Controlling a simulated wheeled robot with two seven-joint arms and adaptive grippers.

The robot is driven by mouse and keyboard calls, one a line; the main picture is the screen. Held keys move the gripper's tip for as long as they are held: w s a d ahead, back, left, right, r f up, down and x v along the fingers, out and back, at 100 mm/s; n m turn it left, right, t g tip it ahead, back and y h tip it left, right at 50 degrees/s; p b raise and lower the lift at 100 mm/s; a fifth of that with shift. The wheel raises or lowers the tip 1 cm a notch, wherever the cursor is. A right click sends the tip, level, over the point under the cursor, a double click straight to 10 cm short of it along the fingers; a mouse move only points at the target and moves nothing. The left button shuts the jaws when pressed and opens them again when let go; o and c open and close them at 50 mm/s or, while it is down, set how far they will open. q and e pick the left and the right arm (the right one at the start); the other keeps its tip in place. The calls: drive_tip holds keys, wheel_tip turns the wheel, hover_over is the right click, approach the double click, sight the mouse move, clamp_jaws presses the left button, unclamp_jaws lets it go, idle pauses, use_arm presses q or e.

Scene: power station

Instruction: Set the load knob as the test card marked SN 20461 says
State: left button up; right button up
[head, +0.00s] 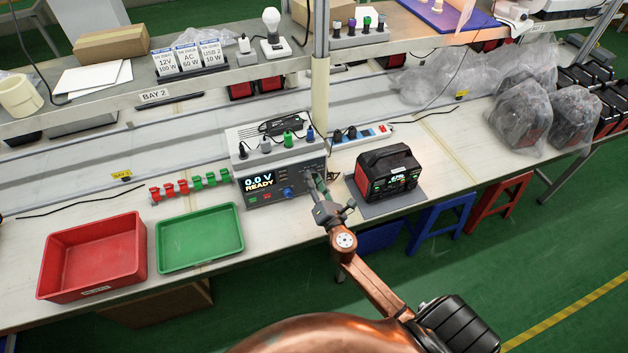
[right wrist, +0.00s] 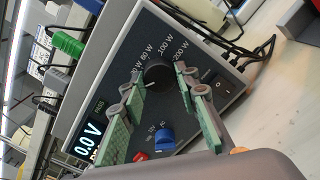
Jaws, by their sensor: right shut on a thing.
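The grey tester (head: 265,205) stands on the bench and its display reads 0.0 V READY. In the right wrist view the black load knob (right wrist: 158,76) sits on its dark panel, with watt labels such as 60 W, 100 W and 200 W around it. My right gripper (head: 313,182) reaches the panel's right part; its green-padded fingers are shut on the knob from both sides. The knob's pointer is not clear. Test cards (head: 190,58) stand on the shelf, showing 12V 100 W, AC 60 W and USB 2 10 W; their serial numbers are too small to read. My left gripper is not in view.
A black power station (head: 388,172) sits on a grey mat right of the tester. A blue knob (right wrist: 165,137) is close below the fingers. Red (head: 92,255) and green (head: 200,237) trays stand at left. Bagged units (head: 520,115) stand at right.

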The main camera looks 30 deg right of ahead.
drive_tip(key=o, duration=1.1)
drive_tip(key=shift+o, duration=0.2)
drive_tip(key=v, duration=1.2)
drive_tip(key=shift+d, duration=0.1)
